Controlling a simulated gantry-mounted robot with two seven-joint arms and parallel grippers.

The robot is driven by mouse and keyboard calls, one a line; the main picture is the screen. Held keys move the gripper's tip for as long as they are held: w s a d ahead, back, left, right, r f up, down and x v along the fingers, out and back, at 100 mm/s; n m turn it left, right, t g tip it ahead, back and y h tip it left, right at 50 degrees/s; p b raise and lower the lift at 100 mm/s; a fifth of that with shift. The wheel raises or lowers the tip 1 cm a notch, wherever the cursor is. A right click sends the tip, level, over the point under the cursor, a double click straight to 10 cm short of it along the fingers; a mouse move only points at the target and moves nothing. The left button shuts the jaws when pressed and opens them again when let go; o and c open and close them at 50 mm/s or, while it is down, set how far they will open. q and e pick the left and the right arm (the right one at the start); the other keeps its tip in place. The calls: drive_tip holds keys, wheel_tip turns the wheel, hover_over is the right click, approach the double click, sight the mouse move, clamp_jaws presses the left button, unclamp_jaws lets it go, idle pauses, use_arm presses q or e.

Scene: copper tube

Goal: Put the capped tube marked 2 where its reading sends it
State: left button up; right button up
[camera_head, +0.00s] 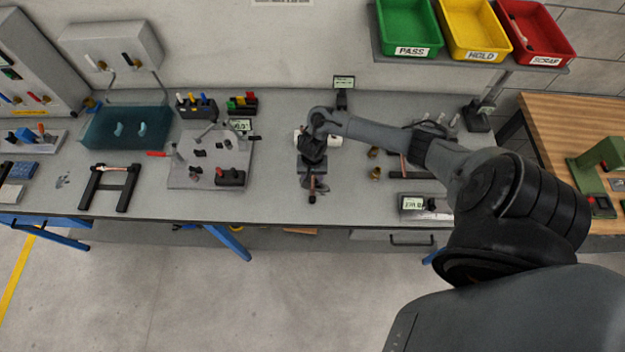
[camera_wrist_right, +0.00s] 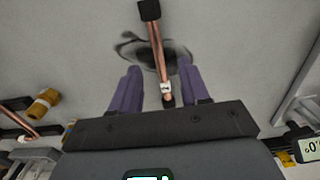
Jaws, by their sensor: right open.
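A copper tube (camera_wrist_right: 156,50) with a black cap (camera_wrist_right: 149,10) at its far end shows in the right wrist view. A white band (camera_wrist_right: 165,87) with a dark mark sits near its other end; I cannot read the mark. My right gripper (camera_wrist_right: 158,95) is open, with its two purple fingers on either side of the tube's near end. In the head view my right gripper (camera_head: 312,168) is over the middle of the bench, and a short part of the tube (camera_head: 312,186) shows just below it. The green PASS bin (camera_head: 412,50), yellow HOLD bin (camera_head: 480,55) and red SCRAP bin (camera_head: 545,60) stand at the back right.
Small displays stand behind the gripper (camera_head: 344,82) and at front right (camera_head: 412,203); their readings are unclear. A fixture plate (camera_head: 205,178) and a black stand (camera_head: 94,195) with a copper tube (camera_head: 110,168) lie to the left. Brass fittings (camera_head: 375,173) lie to the right.

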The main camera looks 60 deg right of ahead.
sight(313, 185)
drive_tip(key=shift+s+a+f+b, duration=0.1)
drive_tip(key=shift+f+b, duration=0.15)
drive_tip(key=shift+f, duration=1)
drive_tip(key=shift+s+a+f+b, duration=0.1)
drive_tip(key=shift+f+b, duration=0.1)
drive_tip(key=shift+f, duration=1)
clamp_jaws()
